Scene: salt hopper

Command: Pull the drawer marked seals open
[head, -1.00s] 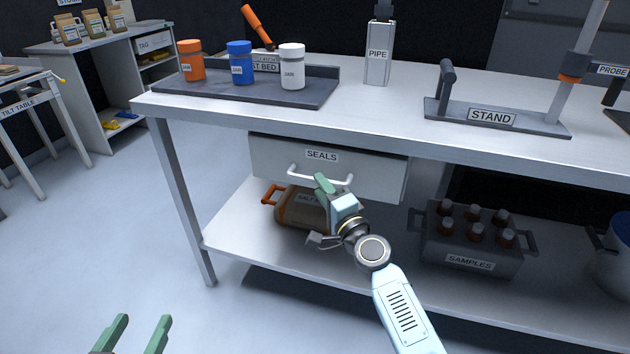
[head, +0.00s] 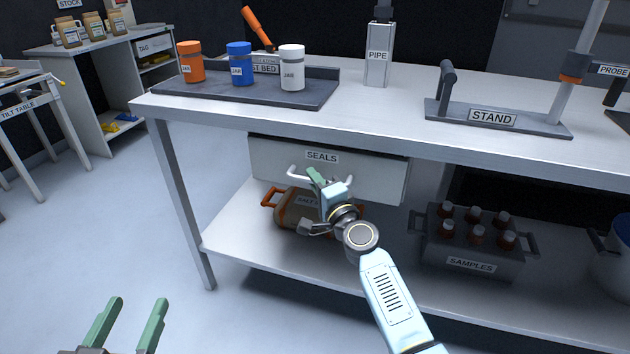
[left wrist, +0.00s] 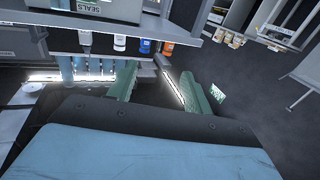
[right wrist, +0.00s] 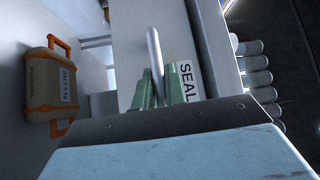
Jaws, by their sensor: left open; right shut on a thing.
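The drawer marked SEALS (head: 375,175) hangs under the workbench top, with a pale bar handle (head: 296,170) across its front. It looks shut or nearly so; I cannot tell if there is a small gap. My right gripper (head: 314,178) is at the middle of the handle, shut on it. In the right wrist view, the handle (right wrist: 153,50) runs between the green fingers (right wrist: 156,88), beside the SEALS label (right wrist: 187,82). My left gripper (head: 128,322) is open and empty, low at the left, well away from the drawer. Its fingers also show in the left wrist view (left wrist: 160,85).
A salt case (head: 290,212) with orange handles sits on the lower shelf (head: 235,235) below the drawer. A SAMPLES crate (head: 470,250) with bottles stands to its right. Floor at left is clear.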

